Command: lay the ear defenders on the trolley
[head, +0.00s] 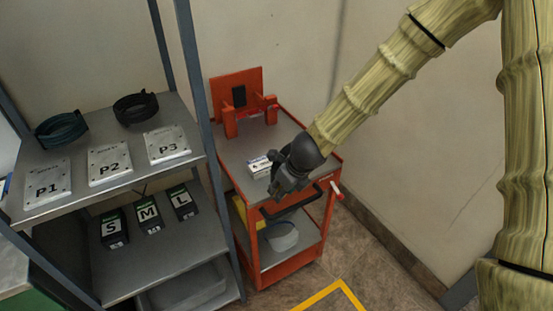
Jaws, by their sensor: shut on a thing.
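The red trolley (225,157) stands against the wall, right of the shelf rack. My gripper (281,187) is over the front part of its grey top, pointing down and left. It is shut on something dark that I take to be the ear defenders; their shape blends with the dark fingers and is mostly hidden. I cannot tell whether they touch the trolley top. A dark curved bar (290,211) shows just below the gripper, along the trolley's front edge; it looks like a handle, but I cannot be sure.
A small white box (259,166) lies on the trolley top beside my gripper. A red stand (236,90) rises at the back. A pale tub (281,237) is on the lower shelf. The shelf rack (199,95) at left holds plates P1, P2, P3, coiled straps and dark boxes.

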